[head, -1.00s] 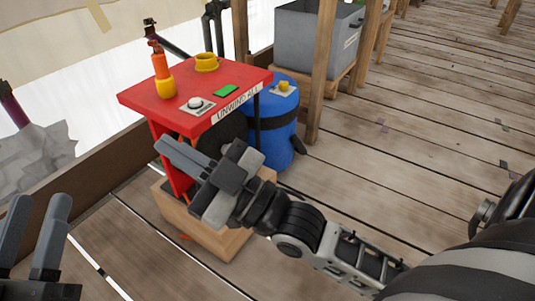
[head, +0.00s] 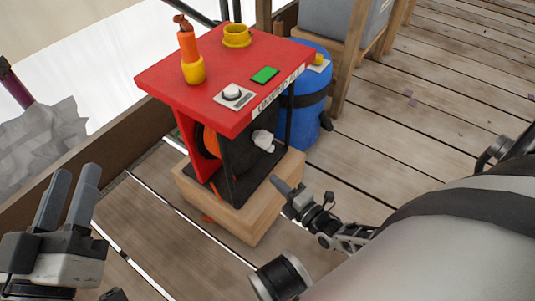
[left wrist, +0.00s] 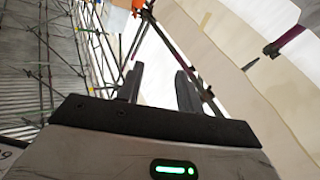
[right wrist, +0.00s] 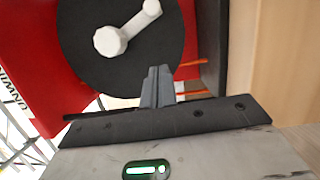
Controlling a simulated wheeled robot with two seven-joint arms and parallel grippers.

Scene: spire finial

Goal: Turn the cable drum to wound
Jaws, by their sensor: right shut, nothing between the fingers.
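The cable drum stands under a red-topped stand (head: 215,75). Its black round side (right wrist: 80,62) carries a white crank (head: 263,140). In the right wrist view the crank (right wrist: 127,28) points up and right from its hub. Orange cable (head: 211,141) shows at the drum's far side; the black side panel hides much of the drum. My right gripper (head: 281,186) is low, right of the wooden base, apart from the crank. Its fingers (right wrist: 158,72) are together and empty. My left gripper (head: 73,178) is open and empty at the left, away from the stand.
On the red top are an orange bottle-like item in a yellow holder (head: 192,68), a yellow ring (head: 237,36), a white button (head: 232,92) and a green patch (head: 265,75). A blue barrel (head: 310,113) stands close behind.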

